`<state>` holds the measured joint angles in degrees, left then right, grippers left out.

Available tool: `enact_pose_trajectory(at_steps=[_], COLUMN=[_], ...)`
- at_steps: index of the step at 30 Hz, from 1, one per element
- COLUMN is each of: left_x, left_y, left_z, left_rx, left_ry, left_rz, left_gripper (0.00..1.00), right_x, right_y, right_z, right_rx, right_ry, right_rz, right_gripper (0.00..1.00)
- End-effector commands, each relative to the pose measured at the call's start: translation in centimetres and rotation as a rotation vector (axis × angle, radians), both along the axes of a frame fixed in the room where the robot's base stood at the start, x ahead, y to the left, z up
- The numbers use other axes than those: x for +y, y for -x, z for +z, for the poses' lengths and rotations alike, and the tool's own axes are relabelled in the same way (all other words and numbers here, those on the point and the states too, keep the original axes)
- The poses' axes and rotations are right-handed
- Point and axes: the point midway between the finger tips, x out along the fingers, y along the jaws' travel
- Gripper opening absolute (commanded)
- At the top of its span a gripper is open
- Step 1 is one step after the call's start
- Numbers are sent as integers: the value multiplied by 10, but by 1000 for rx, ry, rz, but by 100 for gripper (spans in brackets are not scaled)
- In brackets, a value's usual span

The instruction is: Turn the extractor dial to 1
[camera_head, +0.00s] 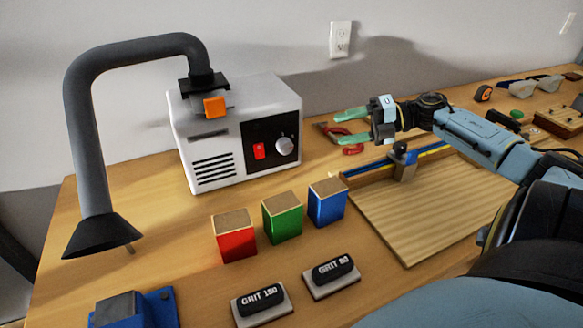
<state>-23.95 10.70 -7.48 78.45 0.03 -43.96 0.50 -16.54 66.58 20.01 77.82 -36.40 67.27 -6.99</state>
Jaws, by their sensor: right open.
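The extractor (236,134) is a white box at the back left of the table, with a grey hose rising from its top. On its black front panel are a red switch (259,151) and a round, light grey dial (285,146). The dial's marks are too small to read. My right gripper (352,125) comes in from the right, with green fingers apart and nothing between them. It points left, to the right of the dial and apart from it. My left gripper is not in view.
Red (234,235), green (282,218) and blue (327,202) blocks stand before the extractor. Two sanding blocks lie nearer. A wooden board (425,207) with a fence is below my right arm. The hose's black hood (102,234) hangs at left. Red-handled pliers (347,130) lie behind my gripper.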

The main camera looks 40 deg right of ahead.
Motion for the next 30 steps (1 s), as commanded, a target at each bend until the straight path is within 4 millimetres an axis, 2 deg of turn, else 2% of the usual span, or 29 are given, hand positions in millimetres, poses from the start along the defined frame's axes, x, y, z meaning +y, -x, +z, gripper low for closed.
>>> enact_pose_trajectory(at_steps=[1, 3, 11, 19, 30], left_x=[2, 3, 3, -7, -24], left_y=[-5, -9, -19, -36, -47], left_z=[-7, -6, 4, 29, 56], left_rx=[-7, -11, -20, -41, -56], left_ry=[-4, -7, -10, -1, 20], left_rz=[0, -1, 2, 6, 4], left_gripper=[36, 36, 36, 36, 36], right_x=[0, 0, 8, 40, 81], right_y=[0, 0, -7, -36, -73], right_z=[-14, -19, -25, -36, -49], right_rx=[-1, -1, -3, -6, -5], right_ry=[1, 1, 0, 0, -1], right_rz=[0, 0, 2, 2, 0], right_gripper=[56, 56, 56, 56, 56])
